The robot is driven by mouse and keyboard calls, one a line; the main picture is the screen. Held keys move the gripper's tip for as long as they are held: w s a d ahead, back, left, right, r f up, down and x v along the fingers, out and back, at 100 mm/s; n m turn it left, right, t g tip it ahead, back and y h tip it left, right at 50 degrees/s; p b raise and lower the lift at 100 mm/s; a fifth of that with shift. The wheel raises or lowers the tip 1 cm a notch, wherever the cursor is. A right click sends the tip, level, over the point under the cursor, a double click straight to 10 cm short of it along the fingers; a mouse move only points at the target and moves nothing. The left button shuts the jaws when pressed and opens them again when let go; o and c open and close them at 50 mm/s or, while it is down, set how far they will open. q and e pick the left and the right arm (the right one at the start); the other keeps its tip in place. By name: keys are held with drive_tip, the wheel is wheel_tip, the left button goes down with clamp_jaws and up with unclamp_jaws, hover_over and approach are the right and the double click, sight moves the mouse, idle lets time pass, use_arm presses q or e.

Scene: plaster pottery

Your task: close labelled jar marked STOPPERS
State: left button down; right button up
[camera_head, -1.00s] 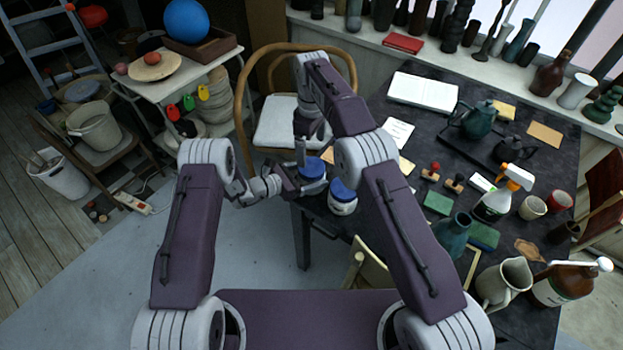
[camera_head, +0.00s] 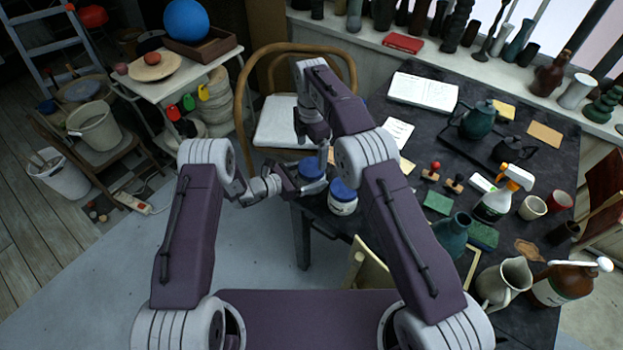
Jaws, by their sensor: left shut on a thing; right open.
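A small jar with a blue lid (camera_head: 312,167) is at the table's left edge. My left gripper (camera_head: 312,186) is shut on this jar from the left and partly hides its body. My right gripper (camera_head: 325,153) points down just above the blue lid and is open. I cannot tell whether its fingers touch the lid. A second white jar with a blue lid (camera_head: 342,197) stands upright just right of the held one. The labels are too small to read, so I cannot tell which jar is marked STOPPERS. Whether the held jar's lid is fully seated cannot be seen.
The dark table (camera_head: 380,230) holds a teapot (camera_head: 480,120), a spray bottle (camera_head: 500,195), an open book (camera_head: 422,92), stamps and a teal bottle (camera_head: 453,235). A wooden chair (camera_head: 285,118) stands behind my grippers. The floor left of the table is open.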

sight(311, 167)
wheel_tip(311, 167, down, 6)
drive_tip(key=shift+f, duration=0.2)
